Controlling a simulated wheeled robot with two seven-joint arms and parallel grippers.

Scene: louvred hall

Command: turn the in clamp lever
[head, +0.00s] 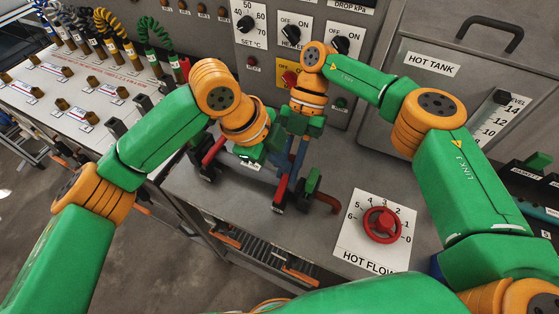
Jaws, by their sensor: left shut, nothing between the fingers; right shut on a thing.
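My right gripper (298,127) points down over the grey bench and is shut on a clamp lever; its fingertips and the exact grip are hard to make out. Narrow blue parts (284,158) run down below it. A red lever-like part (280,188) with a black end stands just under them. My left gripper (251,163) is shut and empty, close to the left of the right one. Another red bar (213,149) with black parts at its foot is left of it. No IN label can be read.
The HOT TANK (420,85) stands behind right. A switch panel (245,50) rises behind. Coiled hoses (152,42) are at the back left.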

